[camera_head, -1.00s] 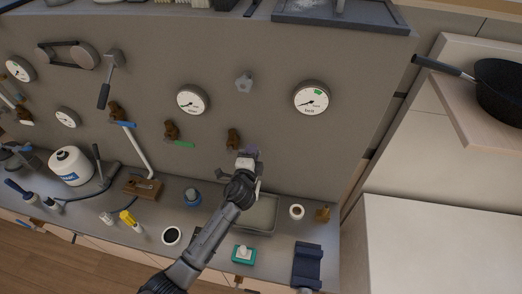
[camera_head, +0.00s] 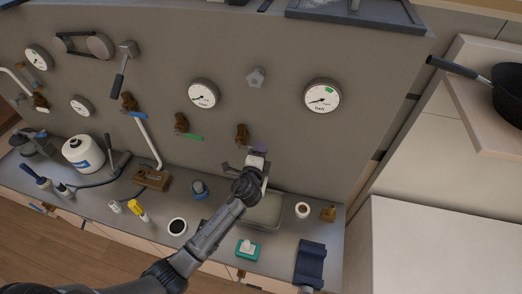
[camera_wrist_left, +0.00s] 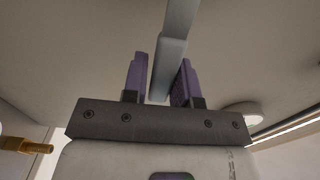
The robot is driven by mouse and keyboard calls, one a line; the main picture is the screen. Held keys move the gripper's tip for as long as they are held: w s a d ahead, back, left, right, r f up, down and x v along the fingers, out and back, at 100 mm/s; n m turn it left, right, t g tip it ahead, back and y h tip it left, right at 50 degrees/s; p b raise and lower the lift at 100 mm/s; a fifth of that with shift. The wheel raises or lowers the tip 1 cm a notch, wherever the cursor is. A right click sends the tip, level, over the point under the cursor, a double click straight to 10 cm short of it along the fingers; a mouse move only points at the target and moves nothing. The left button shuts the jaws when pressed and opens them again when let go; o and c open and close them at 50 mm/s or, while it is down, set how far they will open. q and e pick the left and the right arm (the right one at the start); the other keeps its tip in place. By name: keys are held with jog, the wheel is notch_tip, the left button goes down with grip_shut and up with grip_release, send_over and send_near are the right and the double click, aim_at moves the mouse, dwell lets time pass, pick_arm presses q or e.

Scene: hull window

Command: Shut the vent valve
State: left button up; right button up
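Several brown valves are on the grey panel. One with a blue handle (camera_head: 129,103) and one with a green handle (camera_head: 182,124) stand left of a third valve (camera_head: 242,133). No label shows which is the vent valve. My left gripper (camera_head: 257,151) is at the panel just below and right of the third valve, whose handle is largely hidden by the hand. In the left wrist view, its purple-padded fingers (camera_wrist_left: 160,82) stand apart, either side of a grey lever (camera_wrist_left: 170,62). A gap shows on the lever's left; contact on its right is unclear. My right gripper is out of view.
Round gauges (camera_head: 322,96) sit above the valves. The bench below holds a grey tray (camera_head: 262,222), a white cup (camera_head: 303,210), a teal box (camera_head: 248,249), a black-topped cup (camera_head: 177,227) and a white canister (camera_head: 83,153). A bent white pipe (camera_head: 150,142) rises left of the gripper.

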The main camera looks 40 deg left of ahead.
pick_arm(q)
jog(key=o, duration=0.3)
jog(key=shift+o, duration=0.2)
jog(key=b+v, duration=0.1)
jog(key=v, duration=1.3)
jog(key=shift+b, duration=0.4)
